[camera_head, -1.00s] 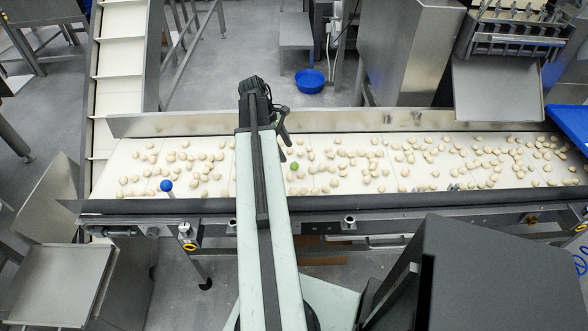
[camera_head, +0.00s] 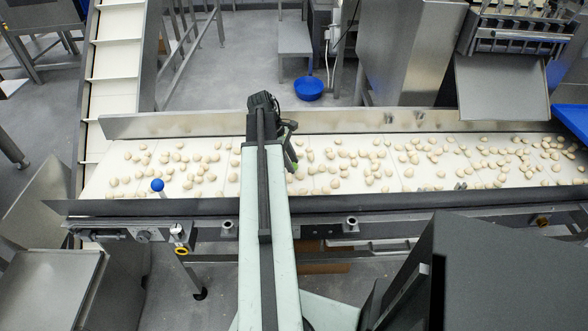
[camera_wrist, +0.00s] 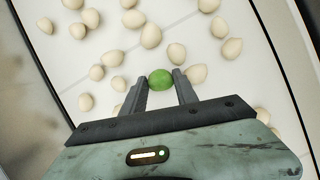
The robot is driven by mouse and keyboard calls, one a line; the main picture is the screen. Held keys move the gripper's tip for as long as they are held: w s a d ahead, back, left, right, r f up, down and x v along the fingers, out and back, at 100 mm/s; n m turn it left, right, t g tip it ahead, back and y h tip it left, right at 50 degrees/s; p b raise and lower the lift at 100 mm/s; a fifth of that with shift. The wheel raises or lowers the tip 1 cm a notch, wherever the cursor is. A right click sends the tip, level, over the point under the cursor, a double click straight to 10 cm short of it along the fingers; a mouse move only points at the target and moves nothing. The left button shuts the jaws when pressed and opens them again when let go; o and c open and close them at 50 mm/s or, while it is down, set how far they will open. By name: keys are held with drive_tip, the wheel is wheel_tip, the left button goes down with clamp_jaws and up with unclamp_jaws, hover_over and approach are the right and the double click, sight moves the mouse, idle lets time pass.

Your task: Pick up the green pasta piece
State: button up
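The green pasta piece (camera_wrist: 161,79) lies among pale pieces on the white belt. In the wrist view it is at the tips of my gripper (camera_wrist: 161,80), between the two dark fingers. The fingers stand apart, one on each side of the piece, with little or no gap visible. I cannot tell whether they touch it.
Many pale pasta pieces (camera_head: 350,165) are spread along the conveyor belt (camera_head: 235,150), several close around my gripper. A metal side wall (camera_head: 190,125) runs along the far edge. A blue knob (camera_head: 157,185) stands at the near edge. A blue bowl (camera_head: 308,87) sits on the floor beyond.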

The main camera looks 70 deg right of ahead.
clamp_jaws()
drive_tip(key=shift+r, duration=0.1)
